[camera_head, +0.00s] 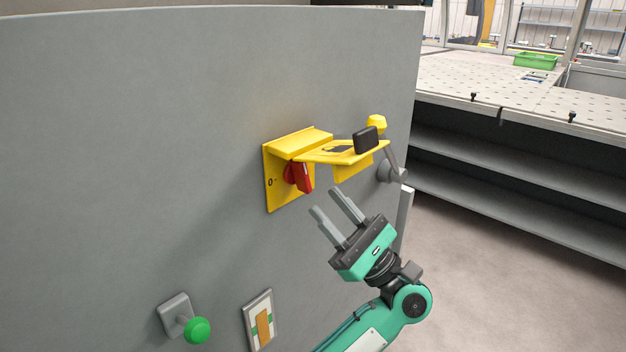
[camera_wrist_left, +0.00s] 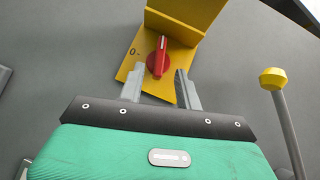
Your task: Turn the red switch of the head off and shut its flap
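The red switch (camera_head: 303,177) sits on a yellow plate on the grey panel. In the left wrist view the switch (camera_wrist_left: 158,60) stands roughly upright, its white mark at the top, with the 0 mark to its left. The yellow flap (camera_head: 320,154) is open, sticking out from the plate above the switch, with a black block at its outer end. In the left wrist view the flap (camera_wrist_left: 176,28) is above the switch. My left gripper (camera_head: 325,201) is open and empty, below and in front of the switch. Its fingertips (camera_wrist_left: 159,69) lie either side of the switch in the wrist view; contact is unclear.
A lever with a yellow knob (camera_head: 376,124) stands right of the flap; the knob (camera_wrist_left: 272,78) also shows in the wrist view. A green button (camera_head: 197,330) and a framed orange part (camera_head: 264,326) are lower on the panel. A perforated table (camera_head: 470,85) is at the right.

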